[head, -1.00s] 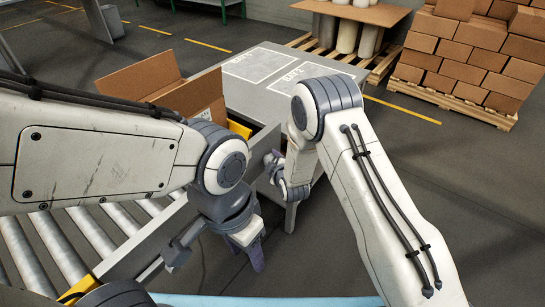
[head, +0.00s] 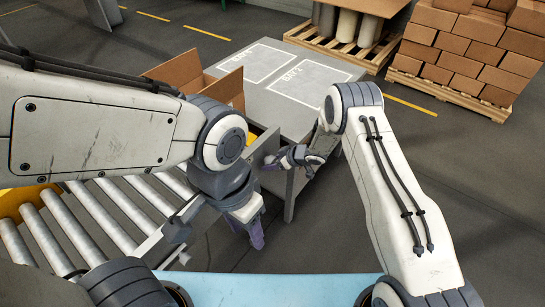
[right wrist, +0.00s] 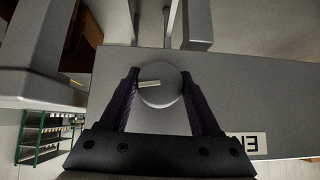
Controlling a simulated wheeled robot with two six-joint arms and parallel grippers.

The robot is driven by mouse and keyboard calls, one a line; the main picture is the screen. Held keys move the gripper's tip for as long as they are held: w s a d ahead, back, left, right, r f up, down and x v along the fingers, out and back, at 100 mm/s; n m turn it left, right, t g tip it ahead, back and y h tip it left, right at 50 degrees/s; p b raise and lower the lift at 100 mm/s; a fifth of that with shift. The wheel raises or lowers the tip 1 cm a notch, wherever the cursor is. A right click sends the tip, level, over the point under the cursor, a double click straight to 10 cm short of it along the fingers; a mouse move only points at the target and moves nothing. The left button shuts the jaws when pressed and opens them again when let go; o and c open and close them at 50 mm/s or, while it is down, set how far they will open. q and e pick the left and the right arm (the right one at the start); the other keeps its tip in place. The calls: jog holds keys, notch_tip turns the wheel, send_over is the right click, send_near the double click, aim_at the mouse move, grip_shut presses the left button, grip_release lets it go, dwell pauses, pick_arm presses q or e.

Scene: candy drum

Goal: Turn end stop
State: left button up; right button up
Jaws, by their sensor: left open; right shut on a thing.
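The end stop knob (right wrist: 162,84) is a round grey disc with a light pointer bar, set on a grey panel (right wrist: 230,95) in the right wrist view. The pointer lies almost level, toward the left of that picture. My right gripper (right wrist: 160,92) is shut on the knob, one dark finger on each side. In the head view my right gripper (head: 272,162) is at the conveyor's end, and the knob cannot be made out there. My left gripper (head: 247,232) is open and empty, pointing down in front of the conveyor's end.
A roller conveyor (head: 112,215) runs at the left. An open cardboard box (head: 222,88) stands at its far end, partly hidden by my left arm. A grey bay table (head: 315,112) is behind my grippers. Pallets of boxes (head: 460,65) and drums (head: 347,25) stand farther back.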

jog(key=shift+m+g+y+p, duration=0.3)
jog(key=shift+g+y+p, duration=0.1)
jog(key=shift+g, duration=0.1)
dwell(0.4)
jog(key=o, duration=1.4)
jog(key=v, duration=1)
jog(key=shift+d+r, duration=0.15)
jog(key=shift+d, duration=0.1)
